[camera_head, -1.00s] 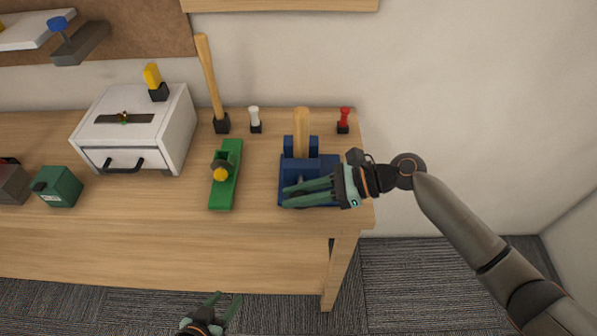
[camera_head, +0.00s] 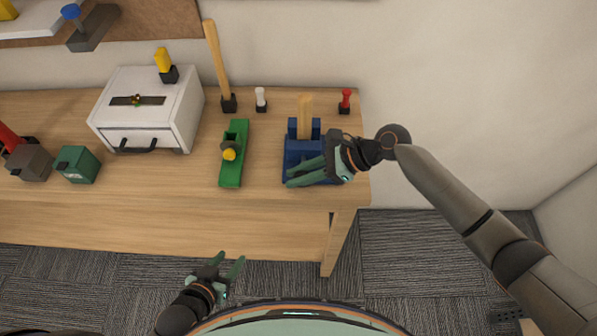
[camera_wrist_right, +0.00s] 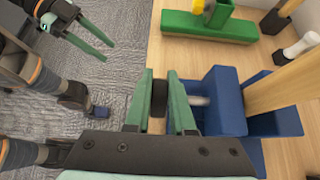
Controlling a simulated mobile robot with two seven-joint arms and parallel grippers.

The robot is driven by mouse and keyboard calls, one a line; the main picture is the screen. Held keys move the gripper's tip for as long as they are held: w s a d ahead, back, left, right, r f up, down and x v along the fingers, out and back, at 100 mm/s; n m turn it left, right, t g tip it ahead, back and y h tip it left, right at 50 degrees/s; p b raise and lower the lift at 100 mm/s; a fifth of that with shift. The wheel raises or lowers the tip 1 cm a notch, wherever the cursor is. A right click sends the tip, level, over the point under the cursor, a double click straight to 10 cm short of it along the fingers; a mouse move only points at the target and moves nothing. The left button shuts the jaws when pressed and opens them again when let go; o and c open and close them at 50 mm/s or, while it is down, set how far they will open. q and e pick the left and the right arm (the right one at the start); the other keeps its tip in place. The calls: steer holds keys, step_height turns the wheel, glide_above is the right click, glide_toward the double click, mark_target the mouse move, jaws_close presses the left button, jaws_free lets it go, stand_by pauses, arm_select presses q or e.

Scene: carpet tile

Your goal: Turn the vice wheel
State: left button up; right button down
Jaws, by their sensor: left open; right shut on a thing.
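The blue vice (camera_head: 298,150) stands near the right end of the bench with a wooden piece (camera_head: 305,115) upright in its jaws. My right gripper (camera_head: 292,174) reaches across the vice's front from the right and hides part of it. In the right wrist view the gripper (camera_wrist_right: 162,88) is shut on the dark vice wheel (camera_wrist_right: 158,98), which sits between its green fingers. A grey shaft (camera_wrist_right: 199,101) runs from there to the blue vice body (camera_wrist_right: 226,98). My left gripper (camera_head: 228,264) is open and empty over the floor, in front of the bench.
A green plane-like tool (camera_head: 233,165) with a yellow knob lies left of the vice. A white box (camera_head: 180,110), a green box (camera_head: 78,165), and white (camera_head: 260,98) and red (camera_head: 345,100) small items stand on the wooden bench (camera_head: 150,215). The bench front is clear.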

steer(key=c, duration=0.8)
jaws_free()
steer(key=shift+o, duration=0.2)
steer(key=shift+d, duration=0.15)
steer(key=v, duration=1.2)
steer(key=shift+b, duration=0.3)
steer(key=shift+d+r, duration=0.1)
